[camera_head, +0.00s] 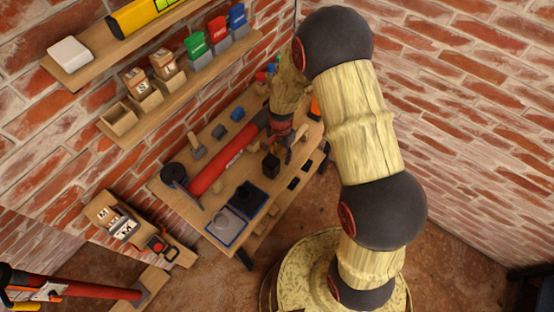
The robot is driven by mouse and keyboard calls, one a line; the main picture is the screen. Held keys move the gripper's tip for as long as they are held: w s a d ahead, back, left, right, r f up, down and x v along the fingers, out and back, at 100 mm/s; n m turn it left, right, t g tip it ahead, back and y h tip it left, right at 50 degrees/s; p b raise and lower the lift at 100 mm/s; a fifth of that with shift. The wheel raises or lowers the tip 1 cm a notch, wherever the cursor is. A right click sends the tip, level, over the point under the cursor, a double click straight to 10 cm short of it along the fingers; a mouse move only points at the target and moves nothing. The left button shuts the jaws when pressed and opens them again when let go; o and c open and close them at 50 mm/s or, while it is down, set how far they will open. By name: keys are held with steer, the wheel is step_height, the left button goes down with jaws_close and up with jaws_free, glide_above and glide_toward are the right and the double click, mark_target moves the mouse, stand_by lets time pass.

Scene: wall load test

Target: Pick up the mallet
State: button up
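A small tool with a pale wooden handle and a grey block head, which looks like the mallet (197,149), is on the wooden workbench (172,197) near its wall side. A long red-handled tool (226,162) with a round black head also lies along the bench; I cannot tell for sure which of the two is called the mallet. My gripper (287,149) hangs over the right part of the bench, by the far end of the red tool and apart from the small wooden-handled one. Its fingers are small and dark, so whether they are open is unclear.
A black block (271,166) stands close to my gripper. Blue-edged trays (227,227) lie at the bench front. Small blocks (219,131) stand near the wooden-handled tool. Wall shelves (150,122) with bins overhang the back. More tools (75,289) are at the lower left.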

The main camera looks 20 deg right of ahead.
steer(key=c, duration=0.3)
jaws_close()
stand_by(0.6)
